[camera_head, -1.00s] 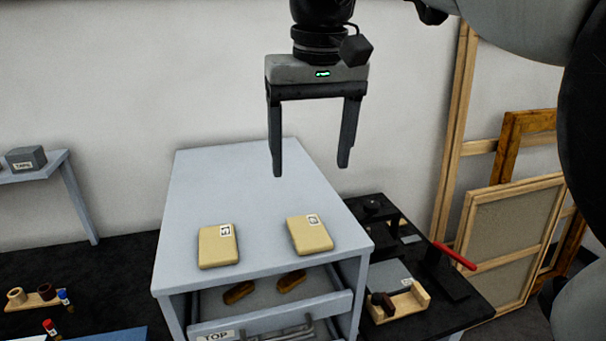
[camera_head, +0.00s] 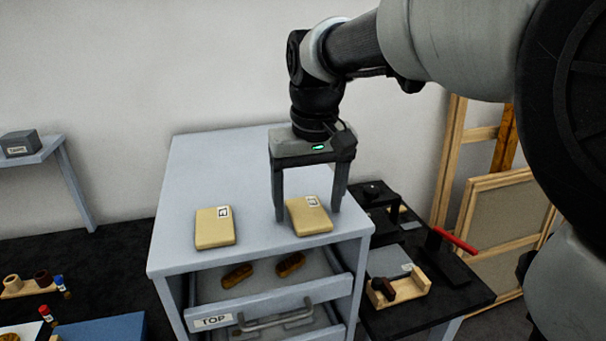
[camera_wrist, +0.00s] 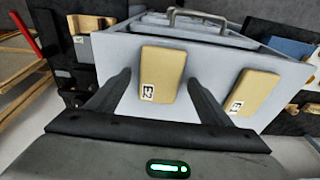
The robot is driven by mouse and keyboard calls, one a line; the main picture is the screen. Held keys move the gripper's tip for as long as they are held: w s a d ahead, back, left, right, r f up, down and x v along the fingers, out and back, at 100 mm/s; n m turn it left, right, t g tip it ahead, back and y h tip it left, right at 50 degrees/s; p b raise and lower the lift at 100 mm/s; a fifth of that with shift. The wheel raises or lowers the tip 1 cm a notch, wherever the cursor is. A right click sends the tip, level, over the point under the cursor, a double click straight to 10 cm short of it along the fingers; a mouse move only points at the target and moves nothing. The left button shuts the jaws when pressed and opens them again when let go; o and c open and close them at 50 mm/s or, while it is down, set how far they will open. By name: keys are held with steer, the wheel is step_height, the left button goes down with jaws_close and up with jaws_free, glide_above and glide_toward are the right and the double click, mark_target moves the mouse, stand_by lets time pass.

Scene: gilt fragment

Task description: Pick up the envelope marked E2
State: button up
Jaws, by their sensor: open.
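The tan envelope marked E2 (camera_head: 309,217) lies flat on top of the grey cabinet, near its front right. My gripper (camera_head: 307,214) is open and empty, with one finger at each side of the envelope in the head view. I cannot tell whether the fingertips touch the cabinet top. A second tan envelope, marked E1 (camera_head: 215,229), lies to the left; it also shows in the wrist view (camera_wrist: 257,92), outside the right finger.
The cabinet (camera_head: 200,165) has an open drawer labelled TOP (camera_head: 212,321) holding two brown pieces (camera_head: 291,264). A black bench (camera_head: 455,290) with a red-handled tool (camera_head: 455,241) stands at the right. Wooden frames (camera_head: 500,210) lean on the wall. The cabinet's back left is clear.

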steer(key=shift+f, duration=0.1)
steer(key=c, duration=1.1)
